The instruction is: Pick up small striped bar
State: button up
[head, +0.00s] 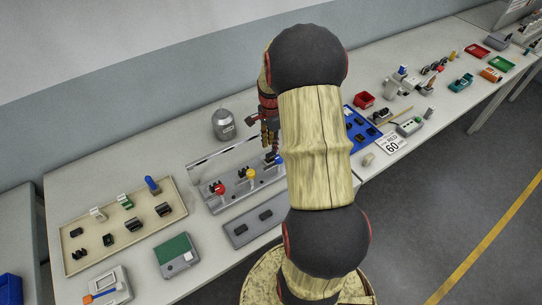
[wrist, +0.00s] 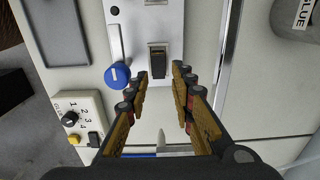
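I cannot single out a small striped bar with certainty in either view. My gripper (wrist: 158,88) is open and empty in the wrist view, its fingers spread with bare surface between them. A small dark block (wrist: 157,60) sits in the metal fixture (wrist: 174,18) just beyond the fingertips, beside a blue-knobbed lever (wrist: 118,76). In the head view my gripper (head: 269,138) hangs over the right end of the fixture (head: 215,204), and my arm hides part of that area.
A beige tray (head: 71,264) with several small parts lies at left. A grey tray (head: 240,236) is in front of the fixture. A glue bottle (head: 223,124) stands behind. A blue tray (head: 358,122) and a dial box (wrist: 72,103) are to the right of the fixture.

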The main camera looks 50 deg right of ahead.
aim_at(271, 155)
notch_tip(271, 155, down, 4)
jog(key=shift+a+r+b, duration=0.1)
jog(key=shift+b, duration=0.25)
jog(key=shift+c, duration=1.4)
grip_shut()
